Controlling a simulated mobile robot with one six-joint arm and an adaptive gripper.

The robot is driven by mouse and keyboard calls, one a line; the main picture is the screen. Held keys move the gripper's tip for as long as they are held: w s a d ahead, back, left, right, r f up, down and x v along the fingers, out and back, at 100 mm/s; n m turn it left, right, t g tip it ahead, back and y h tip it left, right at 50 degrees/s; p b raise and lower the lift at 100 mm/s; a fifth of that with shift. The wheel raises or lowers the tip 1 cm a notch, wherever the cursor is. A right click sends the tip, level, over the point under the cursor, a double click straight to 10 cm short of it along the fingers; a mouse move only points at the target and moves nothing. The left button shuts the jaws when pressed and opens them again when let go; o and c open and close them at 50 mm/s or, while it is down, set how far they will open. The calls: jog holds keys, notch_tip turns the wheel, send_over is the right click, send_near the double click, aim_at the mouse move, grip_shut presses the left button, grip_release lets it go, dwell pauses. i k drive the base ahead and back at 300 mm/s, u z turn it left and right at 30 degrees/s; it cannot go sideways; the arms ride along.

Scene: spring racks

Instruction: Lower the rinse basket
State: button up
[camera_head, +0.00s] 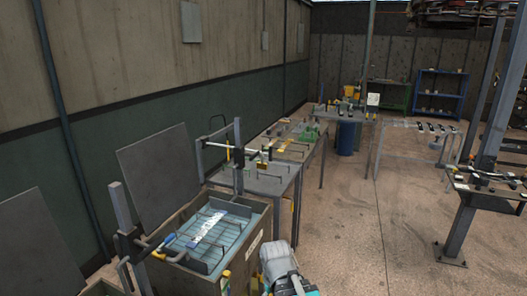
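A wire rinse basket (183,243) with dark upright rods sits at the mouth of an open-topped, box-shaped tank (252,243) in the lower left of the head view. A pale strip-like piece lies across its middle. Bluish liquid or surface shows under the wires; I cannot tell how deep the basket sits. Bent grey bars with a yellow-tipped end (158,255) reach from a dark post (122,215) at the tank's left side. Part of my arm, white and teal, shows at the bottom centre, right of the tank. My gripper's fingers are not visible.
A raised grey lid panel (158,170) stands behind the tank against the wall. A metal table (272,182) with clamps and rods adjoins the tank's far side. More benches and a blue shelf (438,95) stand further back. Open floor (375,235) lies to the right.

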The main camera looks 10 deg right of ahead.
aim_at(198, 266)
jog(key=z, duration=0.25)
jog(key=i, duration=1.4)
jog(key=u, duration=0.15)
